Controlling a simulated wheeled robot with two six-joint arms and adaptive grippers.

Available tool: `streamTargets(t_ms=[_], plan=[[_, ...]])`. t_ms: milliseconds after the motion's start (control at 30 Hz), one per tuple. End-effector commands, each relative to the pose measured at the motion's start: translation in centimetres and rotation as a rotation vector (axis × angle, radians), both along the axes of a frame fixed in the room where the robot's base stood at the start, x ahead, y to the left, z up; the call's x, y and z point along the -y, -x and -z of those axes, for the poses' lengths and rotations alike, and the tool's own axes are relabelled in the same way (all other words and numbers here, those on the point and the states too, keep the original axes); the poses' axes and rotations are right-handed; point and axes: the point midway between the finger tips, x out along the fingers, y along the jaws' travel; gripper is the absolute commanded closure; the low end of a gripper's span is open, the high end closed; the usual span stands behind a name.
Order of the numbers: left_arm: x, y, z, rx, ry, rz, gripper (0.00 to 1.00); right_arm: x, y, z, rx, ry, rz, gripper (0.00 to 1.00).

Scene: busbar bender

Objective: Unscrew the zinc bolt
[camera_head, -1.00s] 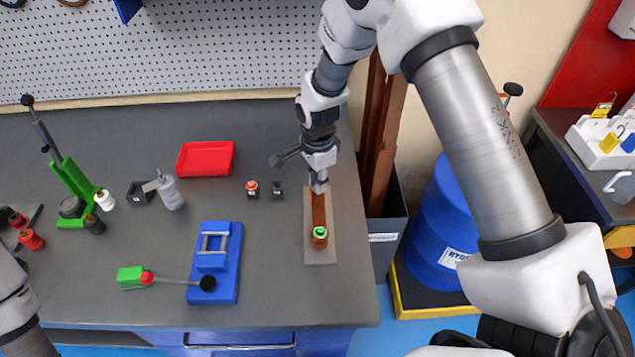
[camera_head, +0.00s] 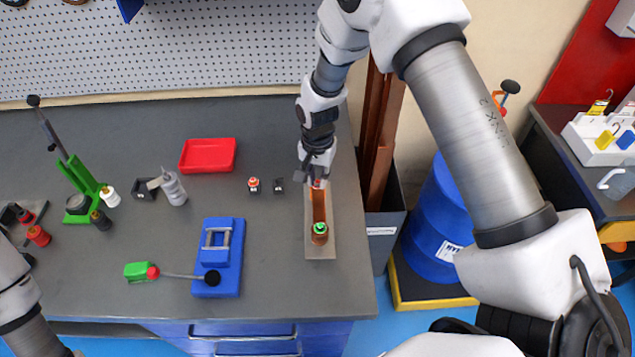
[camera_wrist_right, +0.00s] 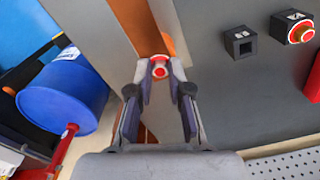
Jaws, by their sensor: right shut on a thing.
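The copper bar (camera_head: 318,207) lies on a pale plate (camera_head: 313,252) near the right end of the bench. A green-topped bolt (camera_head: 320,230) stands at its near end. My right gripper (camera_head: 317,180) is over the far end of the bar, pointing down.
Two small black holders (camera_head: 279,186) (camera_head: 253,185) stand left of the plate, the latter with a red-ringed piece. A red tray (camera_head: 207,155) and a blue bender (camera_head: 216,268) are further left. A bin with copper bars (camera_head: 380,150) stands beyond the bench's right edge.

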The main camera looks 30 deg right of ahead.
Motion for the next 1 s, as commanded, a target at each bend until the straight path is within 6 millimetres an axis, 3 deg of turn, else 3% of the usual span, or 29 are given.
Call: streamTargets(t_ms=[167, 467, 733, 1000], plan=[[0.0, 0.0, -1.1, 0.001, 0.000, 0.000, 0.60, 0.0, 0.0, -0.2, -0.001, 0.000, -0.272, 1.00], [0.0, 0.0, -1.1, 0.000, 0.000, 0.000, 0.60, 0.0, 0.0, -0.1, -0.001, 0.000, -0.313, 1.00], [0.0, 0.0, -2.2, 0.000, 0.000, 0.000, 0.60, 0.0, 0.0, -0.3, 0.000, 0.001, -0.746, 1.00], [0.0, 0.0, -2.1, 0.000, 0.000, 0.000, 0.60, 0.0, 0.0, -0.1, 0.000, 0.001, -0.794, 1.00]])
